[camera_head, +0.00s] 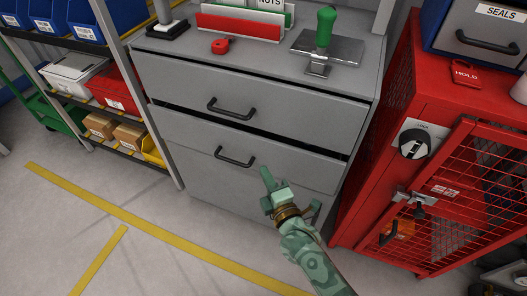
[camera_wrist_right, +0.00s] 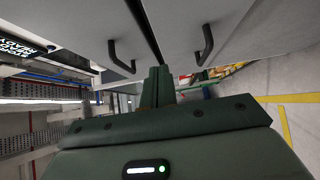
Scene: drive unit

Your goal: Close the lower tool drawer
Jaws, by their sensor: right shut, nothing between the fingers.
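The grey cabinet (camera_head: 222,190) has two drawers with black bar handles. The upper drawer (camera_head: 285,115) is above the lower tool drawer (camera_head: 290,167), with a dark gap between their fronts. The lower drawer's front seems to stand out slightly; how far is hard to tell. My right gripper (camera_head: 266,174) is shut and empty, its tips close to the lower drawer's front, right of its handle (camera_head: 235,157). I cannot tell whether they touch it. In the right wrist view the shut fingers (camera_wrist_right: 159,72) point toward the dark gap between the grey fronts. My left gripper is out of view.
A red mesh locker (camera_head: 400,85) stands close on the right. A shelf with bins and boxes (camera_head: 98,125) is on the left. The floor (camera_head: 150,185) in front is clear.

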